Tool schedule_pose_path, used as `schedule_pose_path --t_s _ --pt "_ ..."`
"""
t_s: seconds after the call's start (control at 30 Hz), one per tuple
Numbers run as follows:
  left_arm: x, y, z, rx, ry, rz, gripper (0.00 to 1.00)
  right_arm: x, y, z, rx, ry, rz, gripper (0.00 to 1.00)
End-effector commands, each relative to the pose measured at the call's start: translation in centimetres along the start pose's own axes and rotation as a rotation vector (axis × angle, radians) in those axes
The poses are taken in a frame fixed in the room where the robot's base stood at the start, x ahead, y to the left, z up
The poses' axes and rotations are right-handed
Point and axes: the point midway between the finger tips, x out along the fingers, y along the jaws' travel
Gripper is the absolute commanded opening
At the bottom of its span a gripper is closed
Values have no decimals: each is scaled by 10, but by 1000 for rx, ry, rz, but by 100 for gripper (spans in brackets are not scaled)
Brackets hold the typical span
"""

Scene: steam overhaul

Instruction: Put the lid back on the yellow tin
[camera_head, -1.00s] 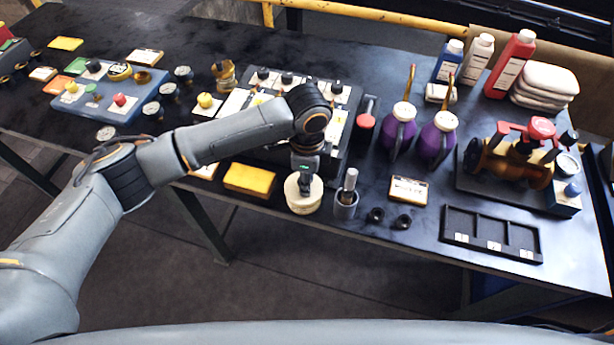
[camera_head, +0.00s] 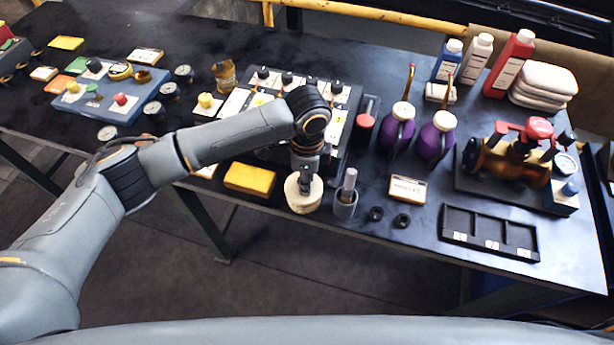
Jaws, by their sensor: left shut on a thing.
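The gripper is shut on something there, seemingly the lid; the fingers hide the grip. I cannot tell whether the lid touches the tin's rim all round. My right gripper is not in view.
Left of the tin lies a yellow block (camera_head: 250,179). Close on the right stands a grey cup (camera_head: 345,204) with a rod in it, then two small black rings (camera_head: 389,217). A black three-slot tray (camera_head: 490,232) lies further right.

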Motion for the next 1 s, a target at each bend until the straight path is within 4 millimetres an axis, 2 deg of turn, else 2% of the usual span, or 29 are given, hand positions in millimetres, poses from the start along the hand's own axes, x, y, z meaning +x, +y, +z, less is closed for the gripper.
schedule_pose_path --t_s 0.33,0.37,0.47,0.67,0.7,0.8,1.0 --pt "0 0 0 0 0 0 0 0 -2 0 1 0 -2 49" --pt "0 0 0 0 0 0 32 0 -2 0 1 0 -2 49" --pt "0 0 0 0 0 0 52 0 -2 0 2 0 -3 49" --pt "0 0 0 0 0 0 52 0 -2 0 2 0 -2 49" --pt "0 0 0 0 -1 0 54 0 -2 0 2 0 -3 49" --pt "0 0 0 0 -1 0 75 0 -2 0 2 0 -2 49" --pt "0 0 0 0 -1 0 75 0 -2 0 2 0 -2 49"
